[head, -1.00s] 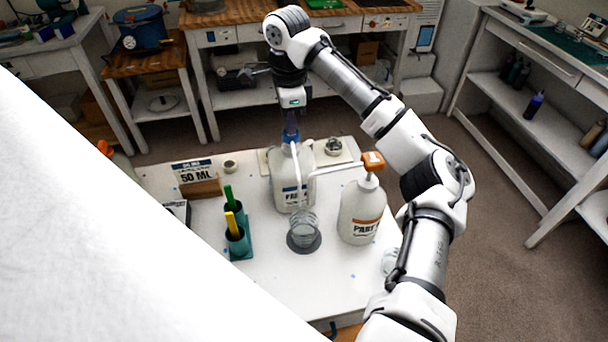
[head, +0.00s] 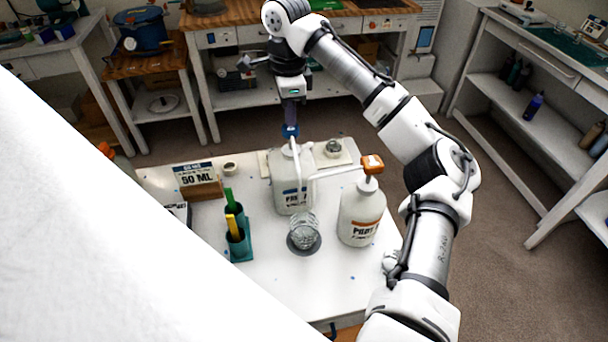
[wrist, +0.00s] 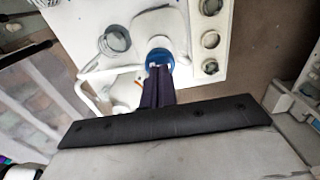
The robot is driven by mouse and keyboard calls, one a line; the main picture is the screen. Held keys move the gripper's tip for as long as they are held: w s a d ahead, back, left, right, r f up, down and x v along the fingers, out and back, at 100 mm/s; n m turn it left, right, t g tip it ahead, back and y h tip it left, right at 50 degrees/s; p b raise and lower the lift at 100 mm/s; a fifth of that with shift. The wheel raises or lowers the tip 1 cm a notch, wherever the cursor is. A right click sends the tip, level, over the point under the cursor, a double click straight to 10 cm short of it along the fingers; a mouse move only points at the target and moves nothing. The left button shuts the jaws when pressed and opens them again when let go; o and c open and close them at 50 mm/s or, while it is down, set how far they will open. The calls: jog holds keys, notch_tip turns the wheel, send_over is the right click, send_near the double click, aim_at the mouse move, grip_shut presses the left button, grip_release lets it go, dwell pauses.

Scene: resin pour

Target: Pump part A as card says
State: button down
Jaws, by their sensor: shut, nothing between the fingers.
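A white bottle with a blue label (head: 283,190) stands at the back middle of the white table; its lettering is hard to read. Its blue pump head (head: 290,131) has a white spout bending toward a clear cup (head: 303,230). The cup stands on a dark round base. My gripper (head: 291,122) is shut and empty, pointing down directly at the top of the blue pump head. In the wrist view the fingers cover part of the pump head (wrist: 160,57); contact is hard to tell. A card (head: 194,174) reading 50 ML stands at the back left.
A white bottle with an orange pump (head: 372,163) and orange-striped label stands right of the cup, its spout also reaching toward it. A teal holder (head: 240,244) with green and yellow sticks stands at left. The table's front middle is clear.

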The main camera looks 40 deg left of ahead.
jog(key=shift+f, duration=0.75)
jog(key=shift+r, duration=0.8)
jog(key=shift+r, duration=3)
